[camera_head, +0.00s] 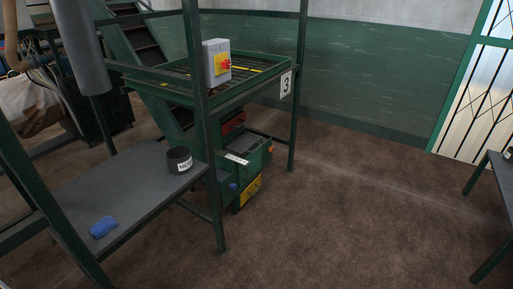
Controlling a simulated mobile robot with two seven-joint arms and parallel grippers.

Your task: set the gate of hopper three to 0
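A white sign with a black 3 (287,84) is fixed to the green steel frame (198,110) left of centre. A grey switch box (211,48) with a red knob on a yellow plate (222,64) is mounted on the frame near a post. Below the frame stands a green machine (256,158) with a white label on top and a yellow part low down. I cannot make out a hopper gate or its setting. Neither of my grippers is in view.
A grey table (140,185) at left holds a black labelled pot (179,158) and a blue item (103,227). A grey cylinder (80,45) hangs at upper left. Another table (506,172) stands at the right edge. The brown floor (350,220) between is clear.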

